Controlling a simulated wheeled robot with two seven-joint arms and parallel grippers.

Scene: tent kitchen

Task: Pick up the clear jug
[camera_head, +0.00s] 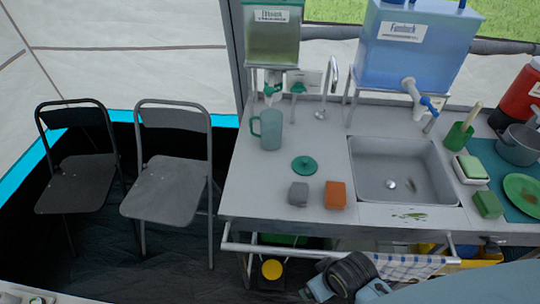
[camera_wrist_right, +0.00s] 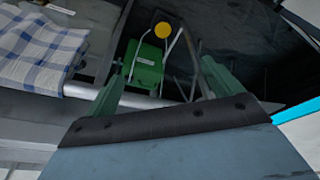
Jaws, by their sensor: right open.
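The clear jug (camera_head: 268,129), a see-through greenish jug with its handle on the left, stands upright on the left part of the counter, just in front of the dispensing tank with the green tap. A round green lid (camera_head: 305,166) lies on the counter to its front right. My right gripper (camera_wrist_right: 168,62) is open with nothing between its fingers. In the head view my right arm is at the bottom, below the counter's front edge, well apart from the jug; its fingertips are hard to make out there. The jug is not in the right wrist view. My left gripper is not in view.
A grey block (camera_head: 298,194) and an orange block (camera_head: 336,195) lie near the counter's front edge. A sink (camera_head: 365,184) is to the right. A rail with a checked towel (camera_head: 405,266) runs along the front. Two folding chairs (camera_head: 168,188) stand left.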

